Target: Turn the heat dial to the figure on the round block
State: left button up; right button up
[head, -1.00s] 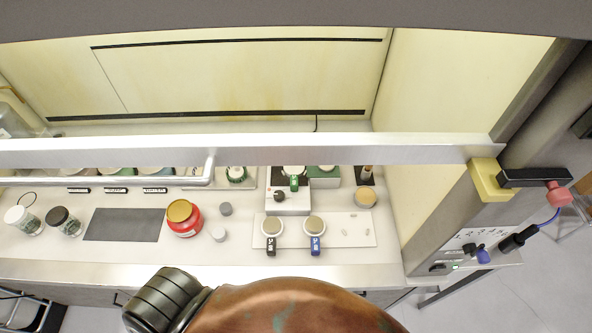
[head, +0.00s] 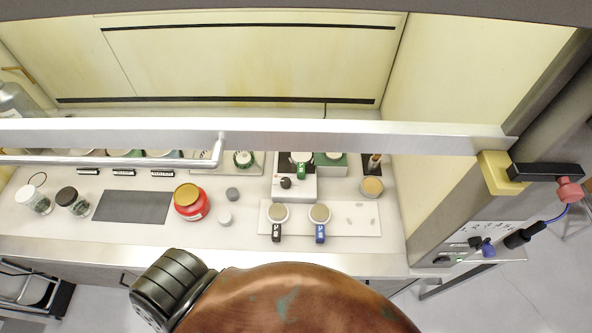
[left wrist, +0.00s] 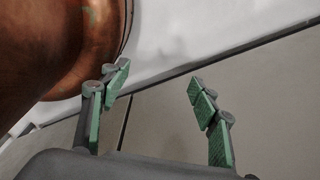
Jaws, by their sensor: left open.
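The heat dial is a small black knob (head: 286,183) on the front of a white heater unit (head: 296,193) at the back middle of the bench in the head view. A green-marked item sits on top of the unit. A round tan-topped piece (head: 371,187) stands right of the unit and may be the round block; I cannot read a figure on it. The head view shows neither gripper.
A metal sash bar (head: 300,136) crosses above the bench.

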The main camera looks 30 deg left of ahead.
aim_at(286, 183)
jog(key=u, duration=0.8)
